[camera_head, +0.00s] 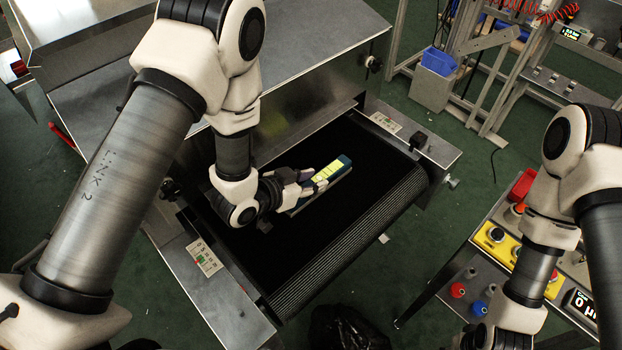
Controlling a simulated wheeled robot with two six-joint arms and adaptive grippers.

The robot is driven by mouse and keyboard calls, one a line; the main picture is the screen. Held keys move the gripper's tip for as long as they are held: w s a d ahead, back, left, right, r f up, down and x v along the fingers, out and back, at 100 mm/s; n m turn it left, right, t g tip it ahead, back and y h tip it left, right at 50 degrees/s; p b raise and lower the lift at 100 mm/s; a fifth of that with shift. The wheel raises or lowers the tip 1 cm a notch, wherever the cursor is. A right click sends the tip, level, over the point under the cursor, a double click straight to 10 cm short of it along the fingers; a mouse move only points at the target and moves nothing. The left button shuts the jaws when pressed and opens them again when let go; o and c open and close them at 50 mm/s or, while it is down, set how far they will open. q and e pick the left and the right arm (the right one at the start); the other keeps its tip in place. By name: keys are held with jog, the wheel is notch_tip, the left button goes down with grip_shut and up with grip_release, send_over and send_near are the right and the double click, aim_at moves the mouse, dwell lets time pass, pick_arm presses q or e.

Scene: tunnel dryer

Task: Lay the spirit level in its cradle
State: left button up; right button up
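The spirit level (339,165) is a short dark teal bar with a bright yellow-green face. It is over the black belt of the dryer, slanting up to the right. My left gripper (313,182) reaches in from the left, with its fingers closed about the near left end of the level. A grey edge (325,193) shows along the level's lower side and may be the cradle; I cannot tell whether the level rests in it. My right arm comes in at the right, and its fingers are cut off by the bottom edge.
The black conveyor belt (350,215) comes out of the steel dryer housing (310,65), with metal side rails on both sides. A control table (480,275) with buttons and a yellow panel stands at lower right. A blue bin (438,62) is at the back. Belt around the level is clear.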

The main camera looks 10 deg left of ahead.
pick_arm(q)
jog(key=o, duration=0.4)
jog(key=shift+s+a, duration=0.15)
jog(key=shift+c, duration=0.2)
jog(key=shift+s+r, duration=0.1)
jog(key=shift+r, duration=0.05)
